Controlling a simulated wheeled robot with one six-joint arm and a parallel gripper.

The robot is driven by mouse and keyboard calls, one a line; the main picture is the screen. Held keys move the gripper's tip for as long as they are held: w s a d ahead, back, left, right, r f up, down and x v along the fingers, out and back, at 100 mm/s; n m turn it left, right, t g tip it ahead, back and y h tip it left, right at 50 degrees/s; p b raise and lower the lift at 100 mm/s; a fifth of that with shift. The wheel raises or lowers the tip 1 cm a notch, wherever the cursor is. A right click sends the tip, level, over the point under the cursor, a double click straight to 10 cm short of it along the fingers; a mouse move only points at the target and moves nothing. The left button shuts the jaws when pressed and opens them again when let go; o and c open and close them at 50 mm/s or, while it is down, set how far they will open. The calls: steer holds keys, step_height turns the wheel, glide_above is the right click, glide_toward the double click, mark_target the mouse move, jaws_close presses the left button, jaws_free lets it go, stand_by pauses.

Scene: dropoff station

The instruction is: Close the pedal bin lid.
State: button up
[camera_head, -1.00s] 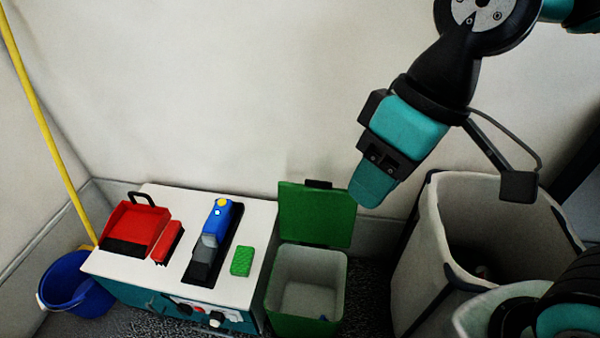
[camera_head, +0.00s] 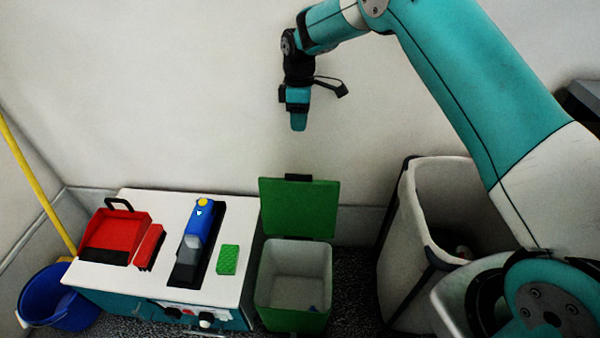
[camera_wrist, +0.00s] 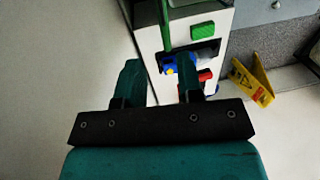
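The green pedal bin (camera_head: 293,318) stands on the floor right of the white-topped cabinet. Its green lid (camera_head: 300,207) is open, standing up at the back of the bin, with a dark tab on its top edge. The pale inside of the bin shows. My gripper (camera_head: 298,122) points down in front of the wall, above the lid and apart from it. In the wrist view my gripper (camera_wrist: 158,75) has its two fingers spread with nothing between them. A thin green strip, apparently the lid edge-on (camera_wrist: 165,25), shows beyond the fingertips.
The cabinet (camera_head: 140,277) holds a red dustpan (camera_head: 118,230), a red brush (camera_head: 149,247), a blue-and-grey tool (camera_head: 197,235) and a green sponge (camera_head: 228,260). A large pale bin (camera_head: 395,265) stands to the right. A blue bucket (camera_head: 60,297) is at left.

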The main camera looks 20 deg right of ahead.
steer(key=f, duration=0.5)
steer(key=s+f+b, duration=0.1)
steer(key=f, duration=0.5)
steer(key=s+a+f, duration=0.1)
steer(key=f, duration=0.5)
steer(key=shift+s+b, duration=0.1)
steer(key=shift+b, duration=0.3)
steer(key=shift+r, duration=0.1)
jaws_close()
